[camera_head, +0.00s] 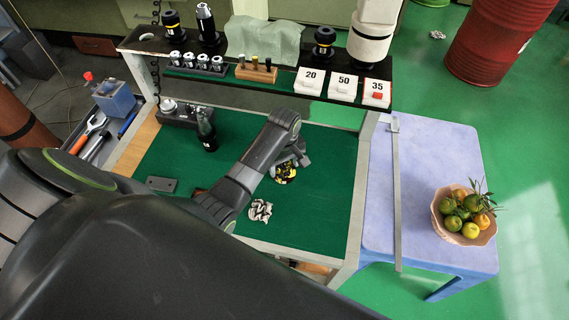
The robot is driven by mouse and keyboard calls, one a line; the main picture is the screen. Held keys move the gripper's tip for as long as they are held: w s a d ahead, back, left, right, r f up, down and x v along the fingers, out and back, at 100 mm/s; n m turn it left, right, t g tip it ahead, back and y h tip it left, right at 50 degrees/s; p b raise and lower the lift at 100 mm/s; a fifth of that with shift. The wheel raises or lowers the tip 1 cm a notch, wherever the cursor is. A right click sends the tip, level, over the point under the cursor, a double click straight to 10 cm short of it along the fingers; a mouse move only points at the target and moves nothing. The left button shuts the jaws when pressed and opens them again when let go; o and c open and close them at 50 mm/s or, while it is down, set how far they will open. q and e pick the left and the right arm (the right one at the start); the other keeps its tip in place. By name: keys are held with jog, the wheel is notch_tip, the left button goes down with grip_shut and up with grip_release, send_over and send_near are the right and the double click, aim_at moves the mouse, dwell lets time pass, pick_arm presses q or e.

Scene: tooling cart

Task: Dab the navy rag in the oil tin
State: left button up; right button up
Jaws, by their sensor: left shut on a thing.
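My left gripper (290,156) is low over the right half of the green mat, its fingers small and partly hidden by the wrist. It is shut on a dark, crumpled-looking piece with yellow patches (286,174), which I take for the navy rag. The piece is at the fingertips; I cannot tell whether it touches anything below. I cannot make out the oil tin for certain. A white cloth-like piece with dark markings (260,210) lies apart on the mat, nearer to me. My right gripper is not in view.
A dark bottle (207,131) stands at the mat's back left. The raised shelf behind holds numbered boxes (343,86) and a small wooden rack (257,73). A fruit bowl (464,218) sits on the lilac side table (425,150). The mat's right side (335,185) is clear.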

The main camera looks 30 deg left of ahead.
aim_at(284, 166)
pick_arm(q)
jog(key=shift+w+r, duration=0.1)
jog(key=shift+r, duration=3.35)
